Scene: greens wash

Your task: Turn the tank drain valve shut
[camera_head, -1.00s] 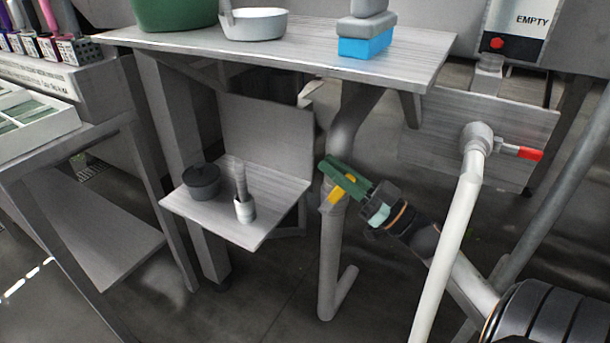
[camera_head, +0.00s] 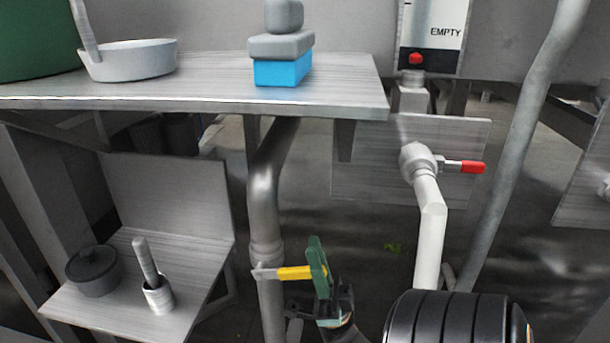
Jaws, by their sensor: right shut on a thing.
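A valve with a yellow lever (camera_head: 296,273) sits on the grey drain pipe (camera_head: 264,190) below the bench, in the middle of the head view. The lever sticks out to the right, roughly level and across the upright pipe. My right gripper (camera_head: 318,268), with green fingers, is shut on the outer end of the yellow lever and hides its tip. A second valve with a red handle (camera_head: 473,167) sits on a white pipe (camera_head: 430,235) at the right, below a gauge panel marked EMPTY (camera_head: 432,35). My left gripper is not in view.
The bench (camera_head: 210,92) above carries a white pan (camera_head: 130,62), a blue block (camera_head: 283,71) with grey pieces on top, and a green tub (camera_head: 35,40). A low shelf (camera_head: 195,262) at the left holds a dark lidded pot (camera_head: 93,271) and a small cup (camera_head: 158,296).

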